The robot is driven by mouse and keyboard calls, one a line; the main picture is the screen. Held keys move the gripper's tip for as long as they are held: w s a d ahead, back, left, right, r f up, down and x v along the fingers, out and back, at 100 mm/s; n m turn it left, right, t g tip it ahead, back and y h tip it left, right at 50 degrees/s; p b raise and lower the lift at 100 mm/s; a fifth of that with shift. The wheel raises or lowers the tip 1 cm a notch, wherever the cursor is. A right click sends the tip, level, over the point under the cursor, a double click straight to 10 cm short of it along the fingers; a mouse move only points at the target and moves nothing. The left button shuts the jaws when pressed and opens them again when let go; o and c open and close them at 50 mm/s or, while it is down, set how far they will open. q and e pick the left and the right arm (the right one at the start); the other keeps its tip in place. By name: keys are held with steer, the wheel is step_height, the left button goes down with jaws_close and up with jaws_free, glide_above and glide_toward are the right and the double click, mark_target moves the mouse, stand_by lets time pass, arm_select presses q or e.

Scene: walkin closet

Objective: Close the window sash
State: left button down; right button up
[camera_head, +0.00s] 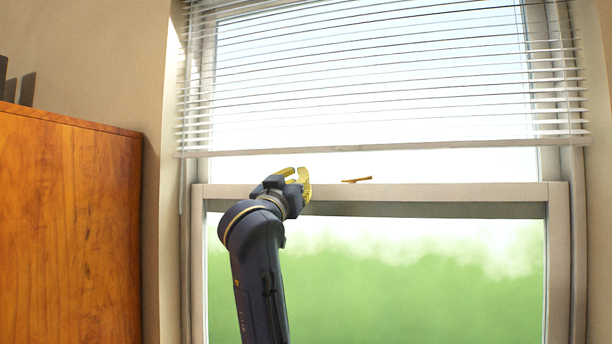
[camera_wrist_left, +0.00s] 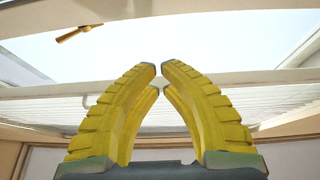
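The window sash (camera_head: 450,192) shows in the head view as a pale frame with a wide top rail; its lower edge is out of view. A small brass latch (camera_head: 357,180) sits on the top rail, right of my left gripper. It also shows at the upper left of the left wrist view (camera_wrist_left: 78,33). My left gripper (camera_head: 302,178) is at the top rail, left of the latch. Its yellow fingers are brought together with only a thin gap at the tips (camera_wrist_left: 158,68), and nothing shows between them. Contact with the rail cannot be told. My right gripper is not in view.
White blinds (camera_head: 380,80) hang over the upper window, their bottom bar (camera_head: 400,148) a little above the sash rail. A wooden cabinet (camera_head: 70,230) stands at the left. The rail right of the latch is clear.

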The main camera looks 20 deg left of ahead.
arm_select(q)
steer(key=shift+g+y, duration=0.3)
steer(key=shift+g, duration=0.2)
steer(key=shift+w+a+f+x, duration=0.1)
steer(key=shift+f+x, duration=0.25)
steer(key=shift+x, duration=1.3)
steer(key=shift+w+a+f+x, duration=0.1)
steer(key=shift+f+x, duration=0.2)
steer(key=shift+x, duration=1.4)
steer(key=shift+w+a+f+x, duration=0.1)
steer(key=shift+f+x, duration=0.25)
steer(key=shift+x, duration=1.3)
